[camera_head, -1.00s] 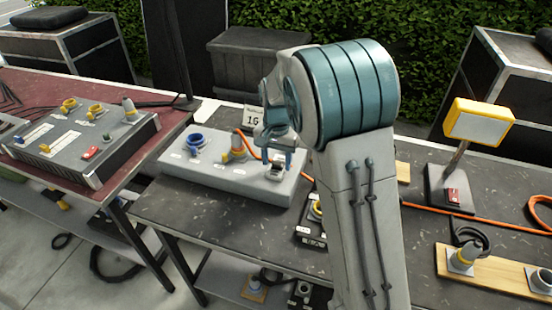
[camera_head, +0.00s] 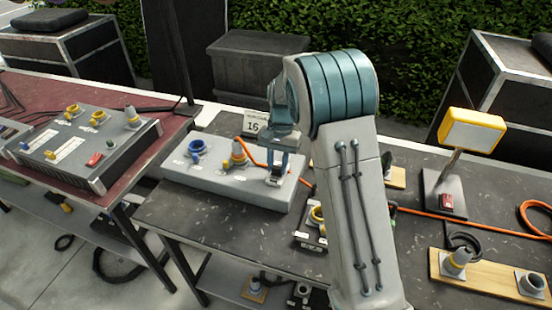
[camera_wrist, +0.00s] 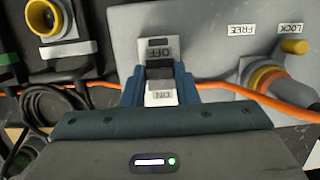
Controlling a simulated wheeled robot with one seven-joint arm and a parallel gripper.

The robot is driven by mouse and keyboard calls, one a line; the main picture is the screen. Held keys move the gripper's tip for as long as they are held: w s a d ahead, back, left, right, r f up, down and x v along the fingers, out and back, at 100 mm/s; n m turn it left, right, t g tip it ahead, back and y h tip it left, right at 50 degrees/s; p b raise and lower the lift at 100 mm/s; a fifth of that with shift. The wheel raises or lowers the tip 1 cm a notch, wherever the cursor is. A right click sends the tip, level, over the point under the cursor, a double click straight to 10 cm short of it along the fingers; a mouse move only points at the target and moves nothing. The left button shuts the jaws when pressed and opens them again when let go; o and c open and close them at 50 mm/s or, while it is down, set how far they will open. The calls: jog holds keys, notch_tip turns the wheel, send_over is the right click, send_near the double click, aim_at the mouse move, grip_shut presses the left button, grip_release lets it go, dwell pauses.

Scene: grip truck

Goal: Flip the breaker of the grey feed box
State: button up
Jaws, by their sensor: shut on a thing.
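The grey feed box (camera_head: 222,181) lies on the dark table in the head view. It carries a blue socket (camera_head: 197,149) and a yellow-and-grey connector (camera_head: 238,153) with an orange cable. My gripper (camera_head: 275,178) is at the box's right end, pointing down. In the wrist view the breaker (camera_wrist: 160,74) is a dark toggle on a white plate marked OFF and ON. My gripper's blue fingers (camera_wrist: 160,84) stand on both sides of the toggle, shut on it. The toggle's exact position is hard to tell. The connector (camera_wrist: 271,82) also shows near FREE and LOCK labels.
A darker box (camera_head: 84,150) with several sockets and a red switch stands on the red table at left. A yellow work lamp (camera_head: 472,131) stands at right. The orange cable (camera_head: 470,223) runs across the table. A small black unit (camera_head: 311,233) lies near my arm.

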jog(key=g+p, duration=0.1)
jog(key=p, duration=0.1)
jog(key=w+g+y+p, duration=0.1)
jog(key=g+p, duration=0.1)
jog(key=shift+w+d+r, duration=0.15)
jog(key=shift+w+d, duration=0.15)
jog(key=shift+d, duration=0.05)
jog(key=g, duration=0.1)
jog(key=w+f+g+y+p, duration=0.1)
jog(key=g, duration=0.1)
jog(key=shift+d+y, duration=0.2)
jog(key=shift+y, duration=0.1)
jog(key=shift+w+d+f+g+y, duration=0.1)
jog(key=shift+w+g+y, duration=0.2)
jog(key=shift+g, duration=0.7)
jog(key=o, duration=1)
jog(key=shift+b, duration=0.3)
